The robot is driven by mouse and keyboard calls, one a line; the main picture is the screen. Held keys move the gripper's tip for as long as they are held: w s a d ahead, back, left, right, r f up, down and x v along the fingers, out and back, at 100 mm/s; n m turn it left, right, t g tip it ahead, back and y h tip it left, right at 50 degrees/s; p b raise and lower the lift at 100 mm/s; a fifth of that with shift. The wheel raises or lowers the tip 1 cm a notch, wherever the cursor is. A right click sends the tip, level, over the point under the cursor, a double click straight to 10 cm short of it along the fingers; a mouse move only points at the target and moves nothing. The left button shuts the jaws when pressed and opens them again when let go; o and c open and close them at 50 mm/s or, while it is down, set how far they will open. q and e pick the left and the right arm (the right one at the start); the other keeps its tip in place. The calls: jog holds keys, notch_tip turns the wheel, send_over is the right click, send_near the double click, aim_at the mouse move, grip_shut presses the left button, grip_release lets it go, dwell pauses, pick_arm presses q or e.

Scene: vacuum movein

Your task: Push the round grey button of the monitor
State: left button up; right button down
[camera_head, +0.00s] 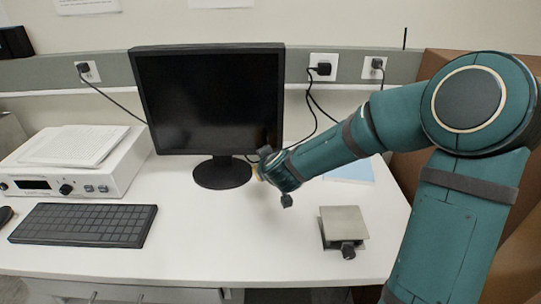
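The black monitor (208,98) stands upright on its round base at the back of the white desk, its screen dark. Its round grey button cannot be made out; my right wrist covers the area by the lower right corner of the frame. My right arm reaches in from the right, and my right gripper (259,171) is at that corner, just right of the monitor's stand. The wrist hides most of its fingers, so I cannot tell whether they are open or touch the monitor. My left gripper is not in view.
A black keyboard (84,225) lies front left. A white device (75,178) with papers (75,146) on top stands behind it. A small metal-topped block (343,228) sits on the right of the desk. Cables hang from wall sockets. The desk's front middle (225,240) is clear.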

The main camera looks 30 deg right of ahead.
jog(key=shift+w, duration=0.1)
dwell(0.3)
jog(key=shift+w+d+p, duration=0.25)
jog(key=shift+w+p, duration=0.05)
jog(key=shift+p, duration=0.05)
jog(key=shift+w+d, duration=0.1)
dwell(0.5)
jog(key=shift+s+a, duration=0.35)
jog(key=shift+s, duration=0.15)
jog(key=shift+s, duration=0.1)
jog(key=shift+s+a, duration=0.5)
jog(key=shift+s, duration=0.35)
jog(key=shift+s+a, duration=0.55)
jog(key=shift+s, duration=0.25)
jog(key=shift+s+a, duration=0.5)
jog(key=shift+s, duration=0.35)
